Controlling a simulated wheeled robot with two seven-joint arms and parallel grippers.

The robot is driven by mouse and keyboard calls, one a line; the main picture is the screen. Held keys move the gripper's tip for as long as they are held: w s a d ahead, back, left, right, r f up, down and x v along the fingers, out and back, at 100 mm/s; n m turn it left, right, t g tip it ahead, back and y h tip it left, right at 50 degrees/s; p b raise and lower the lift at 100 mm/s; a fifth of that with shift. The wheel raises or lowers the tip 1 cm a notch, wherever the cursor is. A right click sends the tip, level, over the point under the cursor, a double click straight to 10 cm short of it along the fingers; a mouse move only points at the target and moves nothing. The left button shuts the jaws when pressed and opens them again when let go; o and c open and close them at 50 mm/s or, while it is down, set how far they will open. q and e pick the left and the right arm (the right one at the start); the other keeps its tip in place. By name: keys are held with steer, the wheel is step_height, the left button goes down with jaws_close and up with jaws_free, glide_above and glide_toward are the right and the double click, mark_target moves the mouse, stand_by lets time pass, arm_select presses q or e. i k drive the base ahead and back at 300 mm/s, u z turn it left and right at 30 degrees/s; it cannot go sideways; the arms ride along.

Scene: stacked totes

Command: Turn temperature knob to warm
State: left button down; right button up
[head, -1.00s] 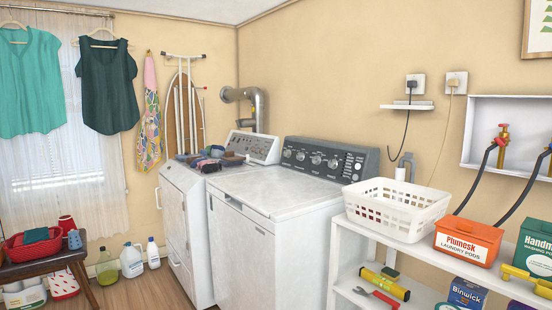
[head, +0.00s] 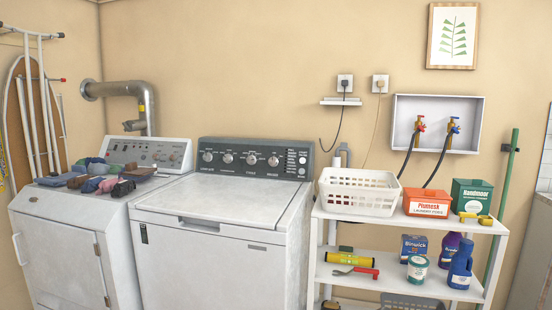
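The washing machine (head: 215,215) stands in the middle left of the head view. Its dark control panel (head: 255,158) runs along the back of the white top. Several round silver knobs sit in a row on it: a left knob (head: 207,156), a second knob (head: 228,158), a third knob (head: 251,159) and a right knob (head: 273,161). The labels under them are too small to read, so I cannot tell which one is the temperature knob or where it points. Neither of my grippers is in view.
A dryer (head: 60,225) with folded clothes (head: 100,178) on top stands left of the washer. A white shelf (head: 330,240) with a white basket (head: 357,192), detergent boxes and bottles stands close on the right. The washer's lid is clear.

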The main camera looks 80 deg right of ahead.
mark_target(227, 159)
steer(key=z, duration=1.05)
steer(key=i, duration=0.9)
steer(key=z, duration=0.85)
